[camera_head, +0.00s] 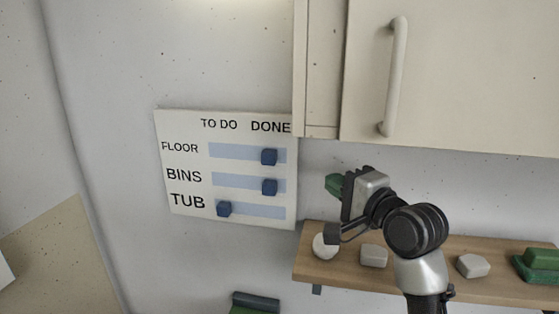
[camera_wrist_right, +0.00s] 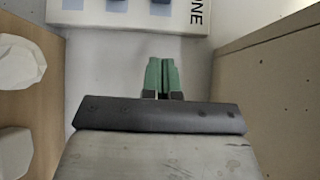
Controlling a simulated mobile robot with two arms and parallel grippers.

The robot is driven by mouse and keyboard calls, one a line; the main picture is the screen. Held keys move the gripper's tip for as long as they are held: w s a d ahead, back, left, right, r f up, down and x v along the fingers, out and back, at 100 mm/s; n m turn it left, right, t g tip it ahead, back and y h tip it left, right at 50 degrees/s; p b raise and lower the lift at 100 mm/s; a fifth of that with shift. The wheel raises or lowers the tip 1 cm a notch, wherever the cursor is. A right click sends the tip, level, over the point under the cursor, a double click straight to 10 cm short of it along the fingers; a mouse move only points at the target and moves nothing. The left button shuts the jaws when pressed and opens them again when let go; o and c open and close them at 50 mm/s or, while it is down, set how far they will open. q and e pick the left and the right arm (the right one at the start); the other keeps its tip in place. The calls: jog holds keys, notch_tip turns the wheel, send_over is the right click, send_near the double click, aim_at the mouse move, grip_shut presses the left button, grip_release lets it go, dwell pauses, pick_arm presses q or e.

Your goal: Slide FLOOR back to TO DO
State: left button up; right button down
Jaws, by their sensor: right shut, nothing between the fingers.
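The white chore board (camera_head: 188,205) hangs on the wall left of the cabinet, with rows FLOOR, BINS and TUB under TO DO and DONE. The FLOOR slider (camera_head: 269,157), a blue block, sits toward the DONE end of its pale blue track (camera_head: 230,151). The BINS slider (camera_head: 270,187) is also toward DONE; the TUB slider (camera_head: 224,209) is at the TO DO side. My right gripper (camera_head: 333,185) is to the right of the board, apart from it, its green fingers shut and empty. In the right wrist view the fingers (camera_wrist_right: 161,76) point toward the board edge (camera_wrist_right: 140,17). My left gripper is not in view.
A cream cabinet (camera_head: 450,80) hangs above and right of the board. A wooden shelf (camera_head: 500,290) below my right arm holds a white round object (camera_head: 324,247), pale blocks (camera_head: 373,256) and a green item (camera_head: 541,259). The wall left of the board is clear.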

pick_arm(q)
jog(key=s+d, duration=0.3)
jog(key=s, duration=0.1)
pick_arm(e)
jog(key=p, duration=0.4)
send_near(276, 159)
jog(key=w, duration=0.4)
jog(key=a, duration=0.1)
jog(key=w+a+p, duration=0.1)
jog(key=shift+w+a+r, duration=0.1)
jog(key=shift+w+a, duration=0.1)
jog(key=shift+a, duration=0.15)
jog(key=shift+a+p, duration=0.3)
jog(key=shift+a, duration=0.1)
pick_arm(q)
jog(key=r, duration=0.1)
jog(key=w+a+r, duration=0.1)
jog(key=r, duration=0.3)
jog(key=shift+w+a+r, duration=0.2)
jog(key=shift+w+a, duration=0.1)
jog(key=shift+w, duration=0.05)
pick_arm(e)
jog(key=shift+w, duration=0.1)
